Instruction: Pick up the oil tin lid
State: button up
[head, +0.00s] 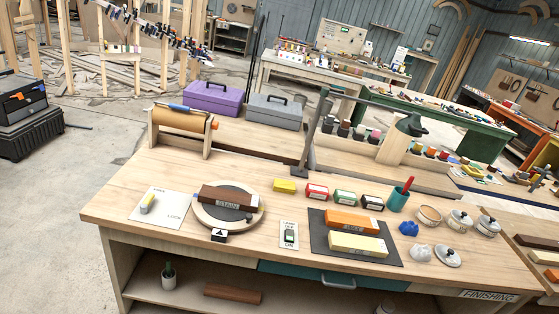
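A small round pale lid with a dark knob (447,258) lies on the workbench top (265,175), near the front right; it looks like the oil tin lid, but I see no label. Behind it stands an open round tin (428,216) with a tan inside. To the right of that tin are two similar round tins with knobbed lids on, a nearer one (459,221) and a farther right one (487,224). I cannot tell which tin the loose lid fits. My gripper is not in view.
A white crumpled lump (420,252) sits just left of the lid, and a blue one (409,228) behind it. A teal cup (398,199) with a red-handled tool and a dark mat (327,227) with two blocks are further left. Bare wood lies right of the lid.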

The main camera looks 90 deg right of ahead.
aim_at(446, 254)
jog(key=z, duration=0.45)
jog(key=i, duration=0.1)
jog(key=z, duration=3)
jog(key=k, duration=0.9)
jog(key=z, duration=0.2)
jog(key=i, duration=0.9)
jog(key=u, duration=0.1)
